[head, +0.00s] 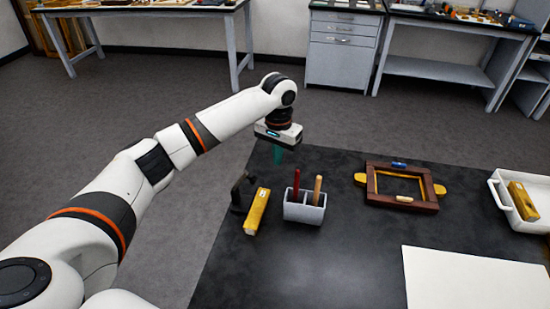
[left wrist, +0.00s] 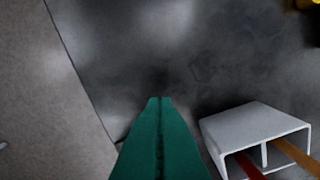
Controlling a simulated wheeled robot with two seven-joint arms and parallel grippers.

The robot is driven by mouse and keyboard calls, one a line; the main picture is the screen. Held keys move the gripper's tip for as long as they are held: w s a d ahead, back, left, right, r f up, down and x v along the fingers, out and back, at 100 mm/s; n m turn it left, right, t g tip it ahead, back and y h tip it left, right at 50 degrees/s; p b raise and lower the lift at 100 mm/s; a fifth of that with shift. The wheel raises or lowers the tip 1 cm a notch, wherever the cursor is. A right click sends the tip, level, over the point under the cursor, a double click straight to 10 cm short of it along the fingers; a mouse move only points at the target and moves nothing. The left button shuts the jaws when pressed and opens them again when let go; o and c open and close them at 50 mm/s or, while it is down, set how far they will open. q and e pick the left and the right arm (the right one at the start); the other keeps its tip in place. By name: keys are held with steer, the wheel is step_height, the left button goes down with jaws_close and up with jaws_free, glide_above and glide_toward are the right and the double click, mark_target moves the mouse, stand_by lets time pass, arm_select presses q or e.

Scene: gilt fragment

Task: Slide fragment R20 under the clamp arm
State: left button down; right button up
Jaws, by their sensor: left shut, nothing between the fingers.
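My left gripper (head: 278,154) has teal fingers that point down, shut and empty, above the far left edge of the black table. Its closed fingers also show in the left wrist view (left wrist: 160,105). One gilt fragment (head: 257,212) lies at the table's left side, close beside a black bracket-like piece (head: 238,192) that may be the clamp. Another gilt fragment (head: 521,202) is in a white tray (head: 502,199) at the right. No label is readable, so I cannot tell which is R20. My right gripper is not in view.
A grey two-slot holder (head: 305,211) with a red and a tan handle stands right of the near fragment; it also shows in the left wrist view (left wrist: 250,127). A wooden frame (head: 402,205) with gold tabs lies farther right. A white sheet (head: 465,280) covers the front right.

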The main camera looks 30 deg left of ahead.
mark_target(277, 183)
arm_select(q)
step_height(277, 183, down, 8)
steer(key=shift+a+r+p, duration=0.1)
steer(key=shift+r+p, duration=0.15)
steer(key=shift+p, duration=0.1)
steer(key=s+p, duration=0.1)
steer(key=s, duration=0.2)
steer(key=shift+a+f+p, duration=0.1)
steer(key=shift+a+p, duration=0.05)
steer(key=shift+p, duration=0.15)
steer(key=shift+s, duration=0.5)
steer(key=shift+f, duration=0.1)
